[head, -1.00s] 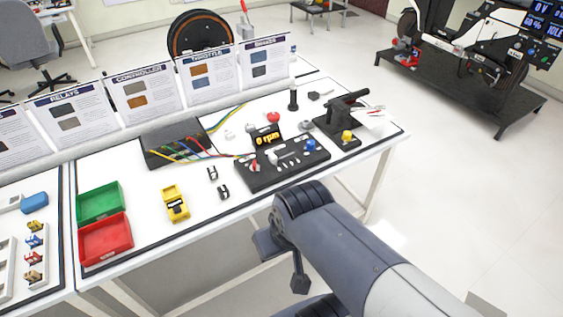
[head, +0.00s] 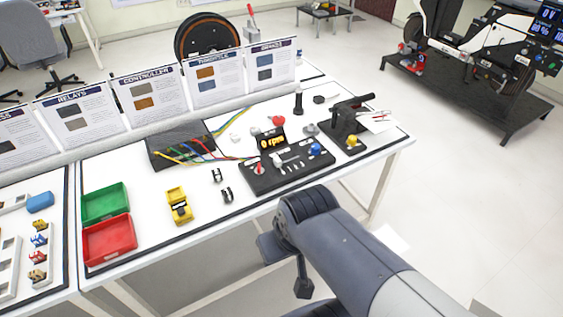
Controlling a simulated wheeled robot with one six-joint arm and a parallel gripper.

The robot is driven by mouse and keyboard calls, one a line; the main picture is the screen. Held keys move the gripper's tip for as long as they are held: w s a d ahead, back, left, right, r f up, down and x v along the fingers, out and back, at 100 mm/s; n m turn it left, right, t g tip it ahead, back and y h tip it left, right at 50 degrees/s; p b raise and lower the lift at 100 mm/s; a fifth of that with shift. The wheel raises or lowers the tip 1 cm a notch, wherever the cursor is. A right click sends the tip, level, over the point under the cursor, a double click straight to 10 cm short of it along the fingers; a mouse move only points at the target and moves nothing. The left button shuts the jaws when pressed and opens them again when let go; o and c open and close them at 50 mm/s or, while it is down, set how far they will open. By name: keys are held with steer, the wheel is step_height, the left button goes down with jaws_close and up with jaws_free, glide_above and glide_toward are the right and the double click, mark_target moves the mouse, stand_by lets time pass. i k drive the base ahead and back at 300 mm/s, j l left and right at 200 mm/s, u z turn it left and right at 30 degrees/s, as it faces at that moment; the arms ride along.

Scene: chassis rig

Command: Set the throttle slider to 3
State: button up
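A black control panel (head: 262,183) lies on the white bench, with a small display (head: 271,142) reading 0 rpm in yellow at its back. A pale grey slider knob (head: 276,160) stands on the panel, left of a row of small white marks. The marks' numbers are too small to read. A red knob (head: 259,170) is to its left and a blue knob (head: 315,149) to its right. My gripper (head: 290,268) hangs at the end of my grey arm, in front of the bench and apart from the panel. Its fingers are partly hidden, so its opening is unclear.
Left of the panel are black clips (head: 227,195), a yellow device (head: 179,206), and green (head: 104,205) and red (head: 110,240) trays. A black box (head: 178,150) with coloured wires is behind. A black lever stand (head: 345,122) is right.

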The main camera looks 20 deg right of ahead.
mark_target(277, 161)
steer(key=i+l+z, duration=0.1)
steer(key=i+z, duration=0.35)
steer(key=i, duration=0.4)
